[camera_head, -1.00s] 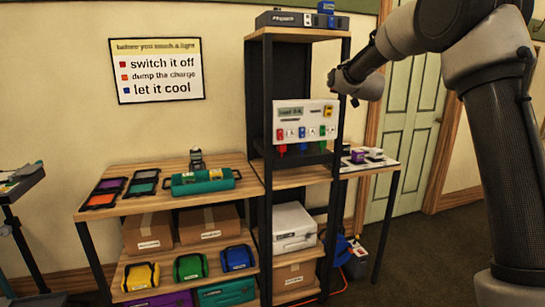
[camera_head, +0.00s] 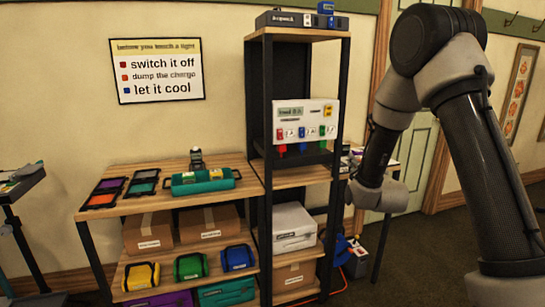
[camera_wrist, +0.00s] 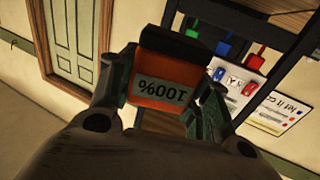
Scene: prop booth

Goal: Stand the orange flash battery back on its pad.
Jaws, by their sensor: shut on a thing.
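The orange flash battery (camera_wrist: 165,92) is between the two fingers of my gripper (camera_wrist: 160,85) in the wrist view. It has a dark top and a pale label reading 100%, upside down in that view. My gripper is shut on it, one finger on each side. In the head view my wrist is right of the tall rack; the fingers and battery cannot be made out there. A dark-framed pad with an orange face (camera_head: 101,199) lies at the front left of the wooden bench (camera_head: 150,207).
Beside it lie a purple-faced pad (camera_head: 111,184) and teal and grey ones. A teal case (camera_head: 202,181) lies on the bench's right half. The tall black rack (camera_head: 268,110), with a switch panel (camera_head: 305,121), stands between my arm and the bench.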

